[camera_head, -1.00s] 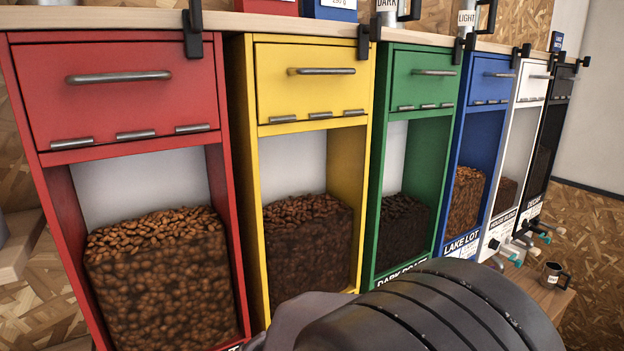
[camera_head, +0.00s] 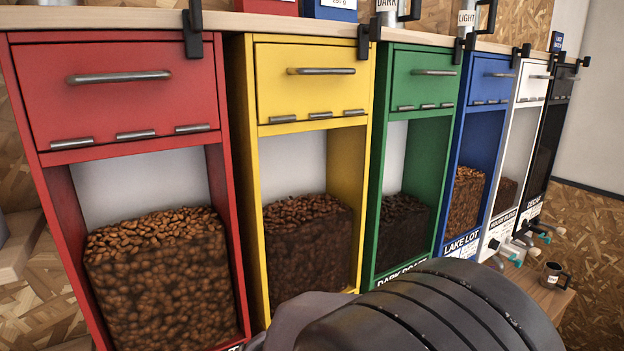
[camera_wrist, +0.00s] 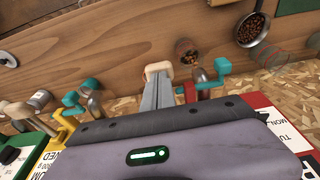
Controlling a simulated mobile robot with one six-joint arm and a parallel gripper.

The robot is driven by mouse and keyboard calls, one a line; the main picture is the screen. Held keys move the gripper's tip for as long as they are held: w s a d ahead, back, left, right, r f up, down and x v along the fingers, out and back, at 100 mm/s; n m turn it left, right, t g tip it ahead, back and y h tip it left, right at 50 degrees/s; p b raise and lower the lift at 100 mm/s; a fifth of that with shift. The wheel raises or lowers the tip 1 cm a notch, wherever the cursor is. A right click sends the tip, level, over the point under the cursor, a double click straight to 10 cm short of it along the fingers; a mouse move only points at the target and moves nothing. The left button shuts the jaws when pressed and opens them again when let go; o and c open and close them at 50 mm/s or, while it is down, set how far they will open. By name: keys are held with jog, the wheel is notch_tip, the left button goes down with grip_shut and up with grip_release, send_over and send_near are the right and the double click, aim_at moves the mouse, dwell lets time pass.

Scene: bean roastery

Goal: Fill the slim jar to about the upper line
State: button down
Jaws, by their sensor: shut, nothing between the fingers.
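In the wrist view my gripper (camera_wrist: 158,72) is shut and empty, with its pale fingertips together. A small clear jar with brown beans (camera_wrist: 186,48) is on the wooden bench just beyond and right of the fingertips. It may be the slim jar; its lines are too small to read. A teal lever (camera_wrist: 220,70) on the red dispenser is right of my fingers. Whether they touch it is unclear. Another teal lever (camera_wrist: 85,88) is on the left at the yellow dispenser. In the head view my arm hides the area around the gripper.
A metal pan of beans (camera_wrist: 251,28) and a clear vessel with a red ring (camera_wrist: 270,53) are farther right. Red (camera_head: 113,80), yellow (camera_head: 310,80) and green (camera_head: 422,75) bins stand in a row. A dark mug (camera_head: 555,275) is on the bench's far end.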

dwell(0.3)
notch_tip(320, 180, up, 8)
jog(key=p, duration=0.6)
jog(key=shift+r, duration=0.25)
jog(key=s+d+f+m+t+b, duration=0.2)
jog(key=s+d+f+m+b, duration=0.3)
jog(key=d+b, duration=0.4)
jog(key=s+d+f+m+t+b, duration=0.2)
jog(key=s+d+f+m+b, duration=0.3)
jog(key=b, duration=1.5)
jog(key=s+d+f, duration=0.2)
jog(key=d, duration=0.3)
jog(key=shift+d+f+m+y, duration=0.15)
jog(key=shift+f+m+y, duration=0.05)
jog(key=shift+m+y, duration=0.2)
